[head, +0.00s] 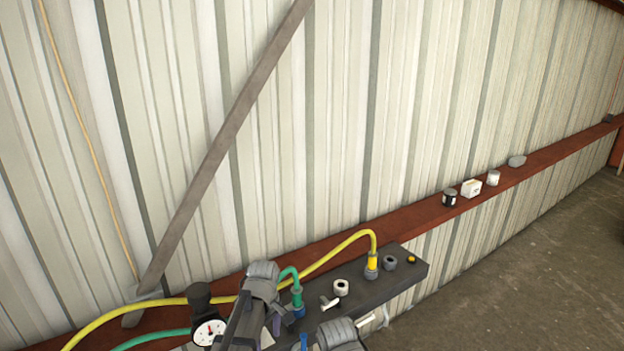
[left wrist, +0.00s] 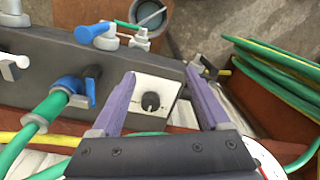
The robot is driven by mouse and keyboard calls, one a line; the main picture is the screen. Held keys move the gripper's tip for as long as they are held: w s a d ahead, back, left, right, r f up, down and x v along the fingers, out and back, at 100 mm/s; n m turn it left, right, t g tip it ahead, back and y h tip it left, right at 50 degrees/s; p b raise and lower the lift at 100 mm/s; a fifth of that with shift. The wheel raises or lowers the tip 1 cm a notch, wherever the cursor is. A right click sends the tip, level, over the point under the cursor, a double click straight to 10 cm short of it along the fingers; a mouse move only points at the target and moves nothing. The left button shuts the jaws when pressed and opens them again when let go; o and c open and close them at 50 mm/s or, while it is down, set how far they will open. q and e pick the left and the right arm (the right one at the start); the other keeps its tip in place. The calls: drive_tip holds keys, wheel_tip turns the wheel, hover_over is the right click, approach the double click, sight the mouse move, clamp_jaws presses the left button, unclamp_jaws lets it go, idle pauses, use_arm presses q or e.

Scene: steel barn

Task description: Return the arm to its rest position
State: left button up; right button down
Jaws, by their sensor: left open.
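My left gripper (left wrist: 160,78) is open in the left wrist view, its two purple fingers spread apart with nothing held between them. Beyond and between the fingers is a white box with a black knob (left wrist: 152,100) on the dark manifold block. I cannot tell how far the fingertips are from it. In the head view grey parts of my arm stand at the bottom centre, in front of the manifold block (head: 408,268); the fingers cannot be made out clearly there. My right gripper is in neither view.
A yellow hose (head: 330,251) and a green hose (head: 287,272) join fittings on the block. A pressure gauge (head: 208,332) stands left of my arm. Concrete floor at right is clear.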

use_arm(q)
drive_tip(key=s+d+f+m+b, duration=0.1)
drive_tip(key=s+d+m, duration=0.2)
drive_tip(key=s+m, duration=0.4)
drive_tip(key=s+d+f+m+b, duration=0.1)
drive_tip(key=s+d+m, duration=0.3)
drive_tip(key=s+m, duration=0.4)
drive_tip(key=shift+s+f+y, duration=0.25)
drive_tip(key=shift+s+y, duration=0.15)
drive_tip(key=shift+s, duration=0.6)
drive_tip(key=shift+d, duration=0.1)
